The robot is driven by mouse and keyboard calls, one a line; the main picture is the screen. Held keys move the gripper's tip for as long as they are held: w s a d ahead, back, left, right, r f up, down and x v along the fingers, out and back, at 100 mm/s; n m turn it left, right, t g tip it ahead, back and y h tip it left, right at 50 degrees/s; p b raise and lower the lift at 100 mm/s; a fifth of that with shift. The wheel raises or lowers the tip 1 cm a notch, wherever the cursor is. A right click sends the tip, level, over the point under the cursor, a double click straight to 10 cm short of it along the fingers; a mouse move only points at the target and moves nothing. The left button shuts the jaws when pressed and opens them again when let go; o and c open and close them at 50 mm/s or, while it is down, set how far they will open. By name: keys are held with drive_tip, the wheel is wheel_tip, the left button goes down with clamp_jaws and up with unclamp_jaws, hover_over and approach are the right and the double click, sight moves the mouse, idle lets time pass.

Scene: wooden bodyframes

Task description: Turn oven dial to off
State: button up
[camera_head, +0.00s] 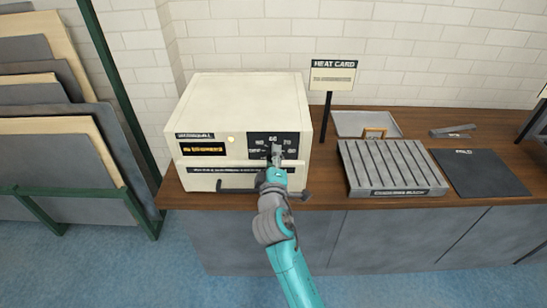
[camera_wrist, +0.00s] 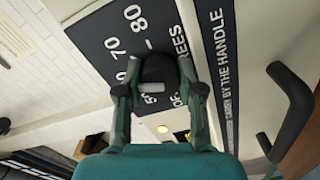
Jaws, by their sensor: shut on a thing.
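The cream oven (camera_head: 245,98) stands at the left end of the wooden counter. Its black dial plate (camera_head: 293,139) is on the right of the front face, with white numbers. In the wrist view the dark round dial (camera_wrist: 158,68) sits between the fingertips of my gripper (camera_wrist: 158,88), which is shut on it. The numbers 70 and 80 and part of the word DEGREES show around it; other marks are partly covered. The dial's pointer direction is unclear. In the head view my gripper (camera_head: 276,157) is at the plate and hides most of the dial.
A dark bar handle (camera_head: 236,186) runs along the oven's lower front; it also shows at the right of the wrist view (camera_wrist: 292,105). A heat card sign (camera_head: 332,77), a slotted cooling rack (camera_head: 392,168) and a dark mat (camera_head: 480,172) are to the right. Stacked boards stand left.

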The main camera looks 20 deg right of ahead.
drive_tip(key=n, duration=0.5)
drive_tip(key=shift+n, duration=0.4)
drive_tip(key=n, duration=1)
drive_tip(key=shift+n, duration=0.4)
drive_tip(key=n, duration=0.5)
drive_tip(key=shift+a+f, duration=0.1)
drive_tip(key=shift+n, duration=0.4)
drive_tip(key=o, duration=1.1)
drive_tip(key=shift+o, duration=0.2)
